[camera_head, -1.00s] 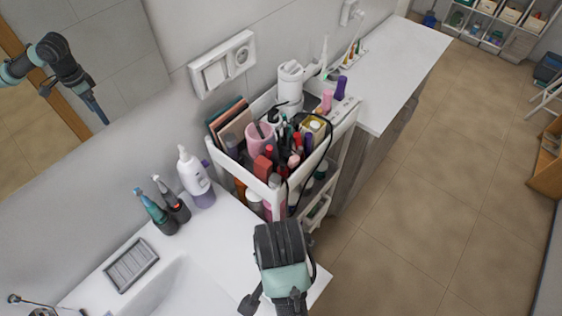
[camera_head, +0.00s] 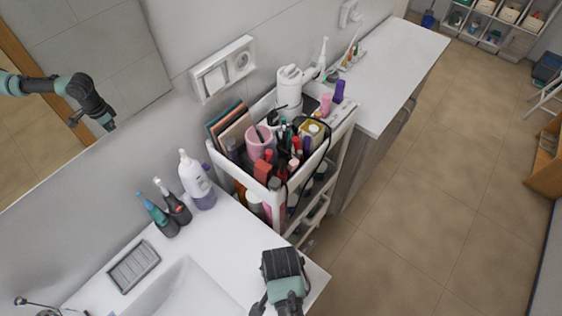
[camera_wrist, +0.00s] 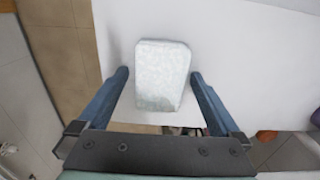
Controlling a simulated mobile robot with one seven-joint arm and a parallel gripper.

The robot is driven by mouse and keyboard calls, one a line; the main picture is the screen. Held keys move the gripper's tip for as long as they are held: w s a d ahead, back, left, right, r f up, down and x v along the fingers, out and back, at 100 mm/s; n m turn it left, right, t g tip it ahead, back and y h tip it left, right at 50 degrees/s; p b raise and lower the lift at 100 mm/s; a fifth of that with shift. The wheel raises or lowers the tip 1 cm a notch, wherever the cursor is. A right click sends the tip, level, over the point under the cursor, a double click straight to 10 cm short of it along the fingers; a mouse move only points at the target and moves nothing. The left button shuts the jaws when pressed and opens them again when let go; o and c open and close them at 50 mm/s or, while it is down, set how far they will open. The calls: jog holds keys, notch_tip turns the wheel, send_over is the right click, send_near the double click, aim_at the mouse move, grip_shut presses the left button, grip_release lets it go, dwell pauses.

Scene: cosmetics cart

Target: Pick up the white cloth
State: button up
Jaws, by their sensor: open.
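The white cloth (camera_wrist: 162,75) is a pale, rounded, folded-looking pad on the white counter in the wrist view. My gripper (camera_wrist: 160,74) is open, with one blue finger on either side of the cloth. The fingers do not appear closed on it, and I cannot tell how high they are above the counter. In the head view, my wrist (camera_head: 283,268) is over the counter's front corner; the fingers and the cloth do not show there.
A white cart (camera_head: 221,167) full of cosmetics stands just beyond the counter (camera_head: 222,233). A white-and-purple bottle (camera_head: 196,180), two electric toothbrushes (camera_head: 160,214) and a grey soap dish (camera_head: 134,266) are to the left, near the sink (camera_head: 190,291).

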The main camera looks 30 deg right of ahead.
grip_shut()
dwell(0.5)
jog(key=shift+r, duration=0.1)
notch_tip(320, 180, up, 10)
jog(key=shift+f+b, duration=0.1)
jog(key=shift+b, duration=0.4)
